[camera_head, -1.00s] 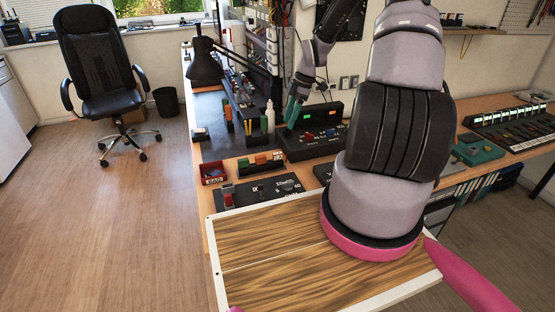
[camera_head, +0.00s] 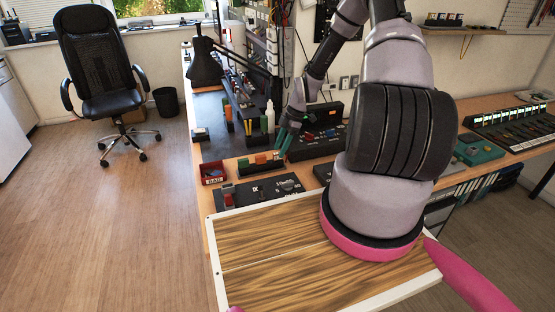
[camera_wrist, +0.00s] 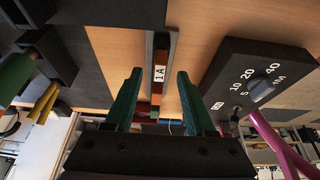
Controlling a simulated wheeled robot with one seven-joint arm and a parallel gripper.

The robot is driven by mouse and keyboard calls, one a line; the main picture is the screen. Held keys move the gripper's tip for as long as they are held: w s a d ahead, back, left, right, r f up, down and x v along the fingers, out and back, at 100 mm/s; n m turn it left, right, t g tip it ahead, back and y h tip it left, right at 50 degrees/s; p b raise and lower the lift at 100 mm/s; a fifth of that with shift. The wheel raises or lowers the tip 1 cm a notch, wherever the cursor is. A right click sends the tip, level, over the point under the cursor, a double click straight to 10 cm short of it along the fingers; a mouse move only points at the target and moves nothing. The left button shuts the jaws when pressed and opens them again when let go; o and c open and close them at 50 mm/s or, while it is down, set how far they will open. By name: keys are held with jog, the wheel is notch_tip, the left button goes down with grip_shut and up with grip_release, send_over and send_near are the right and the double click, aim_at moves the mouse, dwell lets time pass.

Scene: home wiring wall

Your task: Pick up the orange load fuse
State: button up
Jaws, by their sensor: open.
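In the wrist view an orange-brown fuse (camera_wrist: 157,88) with a white "1A" label sits upright in a grey slot. I cannot tell for sure that both views show the same fuse. My gripper (camera_wrist: 157,85) is open, its green fingers on either side of the labelled fuse in the picture, with gaps both sides. In the head view the fingers of my gripper (camera_head: 286,141) hang just right of the rack.
A dial panel (camera_head: 262,191) lies in front of the rack; its dial box (camera_wrist: 262,85) is close on the right in the wrist view. A red BAD bin (camera_head: 212,173) stands left. A black switch box (camera_head: 322,143) stands behind right.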

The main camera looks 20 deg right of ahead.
jog(key=shift+x, duration=0.85)
grip_shut()
jog(key=shift+r, duration=0.15)
